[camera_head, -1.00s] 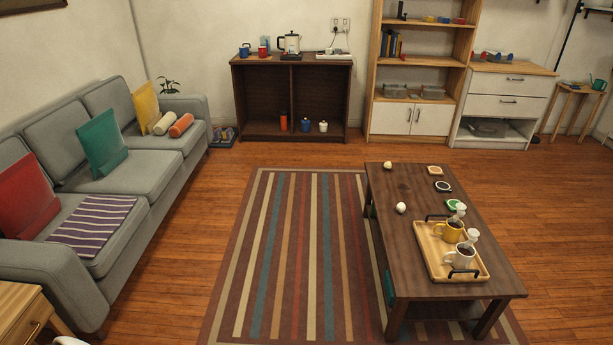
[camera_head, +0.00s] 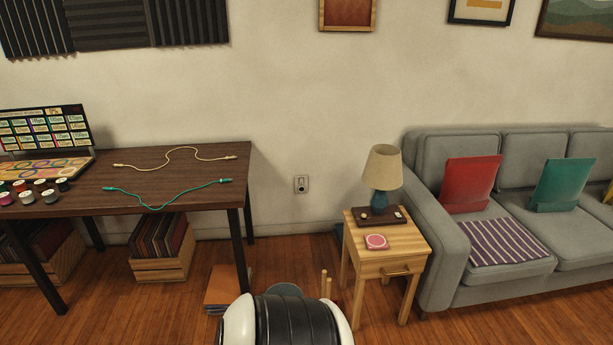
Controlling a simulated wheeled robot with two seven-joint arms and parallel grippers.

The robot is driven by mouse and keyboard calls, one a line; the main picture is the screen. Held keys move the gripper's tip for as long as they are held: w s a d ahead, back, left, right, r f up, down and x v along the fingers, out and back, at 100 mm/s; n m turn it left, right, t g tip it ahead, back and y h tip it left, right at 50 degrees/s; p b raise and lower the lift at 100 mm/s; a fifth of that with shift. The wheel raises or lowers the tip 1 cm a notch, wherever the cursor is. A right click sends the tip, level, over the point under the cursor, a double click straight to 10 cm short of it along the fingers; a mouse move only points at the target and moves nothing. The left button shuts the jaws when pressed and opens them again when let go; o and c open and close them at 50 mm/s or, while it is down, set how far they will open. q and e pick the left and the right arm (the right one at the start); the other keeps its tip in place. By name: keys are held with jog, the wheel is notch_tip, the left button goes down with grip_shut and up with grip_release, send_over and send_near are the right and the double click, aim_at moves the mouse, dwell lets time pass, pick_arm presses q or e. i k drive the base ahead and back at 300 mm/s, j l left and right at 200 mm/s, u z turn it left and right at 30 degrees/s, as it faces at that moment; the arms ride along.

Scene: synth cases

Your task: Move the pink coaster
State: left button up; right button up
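Neither of my grippers is in view. A black and white rounded shape at the bottom middle is likely part of my own body.
A grey sofa (camera_head: 436,180) stands right of the side table. A dark desk (camera_head: 180,191) with two cables stands at left, with wooden crates (camera_head: 162,266) beneath. Wooden floor shows between desk and side table.

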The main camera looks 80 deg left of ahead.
aim_at(374, 241)
jog(key=u, duration=2.1)
jog(key=i+l+u, duration=0.2)
jog(key=i, duration=0.4)
jog(key=i+u, duration=0.2)
jog(key=i, duration=0.35)
